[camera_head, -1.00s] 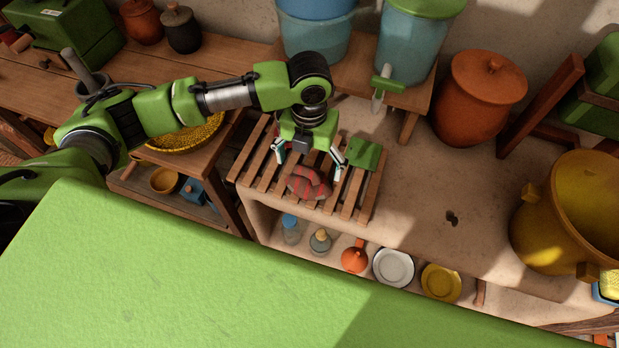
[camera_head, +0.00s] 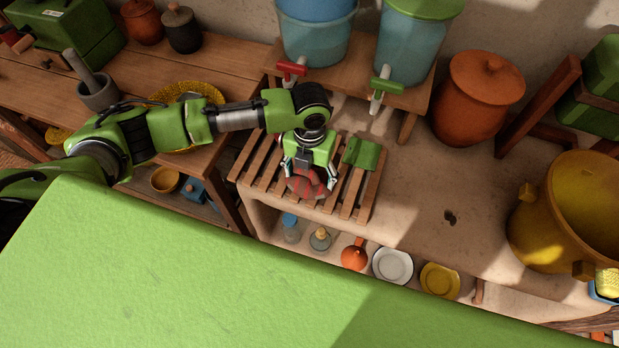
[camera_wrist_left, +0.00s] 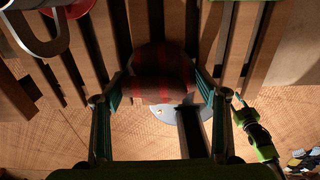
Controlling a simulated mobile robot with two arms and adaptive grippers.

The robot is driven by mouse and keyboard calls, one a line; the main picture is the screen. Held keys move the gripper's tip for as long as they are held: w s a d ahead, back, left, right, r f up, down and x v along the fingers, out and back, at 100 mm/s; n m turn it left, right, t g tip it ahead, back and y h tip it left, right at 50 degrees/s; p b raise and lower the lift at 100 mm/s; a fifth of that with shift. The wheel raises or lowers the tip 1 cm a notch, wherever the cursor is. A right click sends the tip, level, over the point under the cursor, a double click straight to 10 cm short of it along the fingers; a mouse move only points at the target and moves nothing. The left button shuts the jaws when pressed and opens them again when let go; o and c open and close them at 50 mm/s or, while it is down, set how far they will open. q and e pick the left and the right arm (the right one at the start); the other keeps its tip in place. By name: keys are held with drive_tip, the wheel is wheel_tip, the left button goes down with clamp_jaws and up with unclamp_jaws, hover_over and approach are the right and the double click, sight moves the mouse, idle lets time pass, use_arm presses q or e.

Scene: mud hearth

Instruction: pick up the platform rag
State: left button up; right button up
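The platform rag (camera_head: 308,186) is a crumpled red and grey striped cloth on the slatted wooden rack (camera_head: 356,196). My left gripper (camera_head: 309,176) is down over it, with one finger on each side. In the left wrist view the rag (camera_wrist_left: 160,76) fills the space between the fingertips, which appear to touch its sides. The rag still rests at slat level. A green and black arm end, seemingly my right gripper (camera_wrist_left: 238,101), shows small at the right of the left wrist view; its fingers are too small to read.
A green folded item (camera_head: 362,153) lies on the rack just right of my left gripper. Water containers with a red tap (camera_head: 291,69) and a green tap (camera_head: 386,87) stand behind. Bottles and plates (camera_head: 393,265) sit on the shelf below.

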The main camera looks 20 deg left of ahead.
sight(310, 174)
idle(0.3)
use_arm(q)
drive_tip(key=shift+r, duration=0.5)
wheel_tip(310, 174, up, 2)
drive_tip(key=shift+s+d+r+b, duration=0.1)
drive_tip(key=shift+r+b, duration=0.1)
drive_tip(key=shift+b, duration=0.25)
drive_tip(key=s+d+r+b, duration=0.1)
drive_tip(key=s+d+r, duration=0.6)
drive_tip(key=s+r, duration=0.2)
drive_tip(key=s, duration=0.2)
drive_tip(key=shift+s+r, duration=0.3)
drive_tip(key=shift+s, duration=0.05)
drive_tip(key=shift+o, duration=0.6)
drive_tip(key=shift+d, duration=0.15)
